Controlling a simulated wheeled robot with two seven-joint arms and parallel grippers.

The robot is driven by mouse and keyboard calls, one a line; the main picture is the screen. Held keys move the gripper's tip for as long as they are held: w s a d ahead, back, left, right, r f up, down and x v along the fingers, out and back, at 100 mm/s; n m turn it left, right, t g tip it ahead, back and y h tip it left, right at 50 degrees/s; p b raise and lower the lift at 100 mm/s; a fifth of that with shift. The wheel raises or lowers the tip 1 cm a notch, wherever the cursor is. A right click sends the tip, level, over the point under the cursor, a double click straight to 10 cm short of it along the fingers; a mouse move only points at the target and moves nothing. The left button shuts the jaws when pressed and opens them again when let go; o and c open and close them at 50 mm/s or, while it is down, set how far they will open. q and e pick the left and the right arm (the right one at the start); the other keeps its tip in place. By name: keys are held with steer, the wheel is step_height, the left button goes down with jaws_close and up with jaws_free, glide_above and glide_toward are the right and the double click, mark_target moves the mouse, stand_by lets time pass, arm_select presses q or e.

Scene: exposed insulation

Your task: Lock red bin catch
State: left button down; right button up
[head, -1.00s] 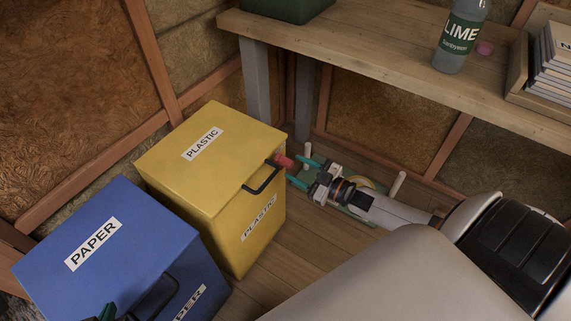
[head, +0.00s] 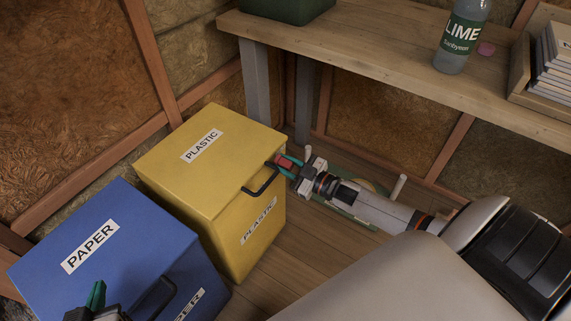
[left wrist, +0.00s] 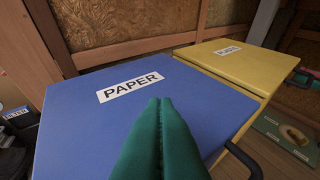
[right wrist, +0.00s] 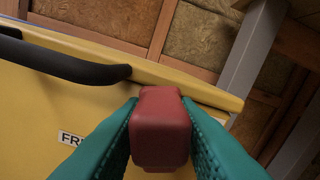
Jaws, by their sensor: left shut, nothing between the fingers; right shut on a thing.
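The small red catch (head: 286,164) is at the upper right edge of the yellow PLASTIC bin (head: 187,185), just right of the bin's black handle (head: 262,181). My right gripper (head: 283,165) is shut on the catch, with one teal finger on each side. The right wrist view shows the red block (right wrist: 161,125) between the fingers, close to the yellow lid edge. It hides part of the bin front behind it. My left gripper (head: 97,288) is shut and empty over the blue PAPER bin (head: 150,235); its closed fingers (left wrist: 160,105) show in the left wrist view.
A green board with pegs (head: 398,187) lies on the floor behind my right arm. Bare floor (head: 300,232) lies right of the yellow bin.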

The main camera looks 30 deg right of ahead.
steer(key=m, duration=0.1)
steer(key=d+m+p, duration=0.1)
steer(key=m, duration=0.1)
steer(key=shift+w+r, duration=0.1)
steer(key=shift+w, duration=0.1)
arm_select(q)
steer(key=s+a+f+g+y, duration=0.1)
steer(key=s+a+f+g, duration=0.1)
steer(key=s+f+g, duration=0.2)
steer(key=shift+s+f, duration=0.2)
steer(key=shift+s, duration=0.05)
arm_select(e)
steer(key=o, duration=1)
arm_select(q)
steer(key=s+a+f+g+y+p, duration=0.1)
steer(key=s+a+f+g+p, duration=0.1)
steer(key=s+g, duration=0.3)
steer(key=s+p, duration=0.1)
steer(key=s, duration=0.2)
steer(key=shift+a+n+y, duration=0.3)
arm_select(e)
steer(key=v, duration=1.2)
arm_select(q)
steer(key=shift+s, duration=0.1)
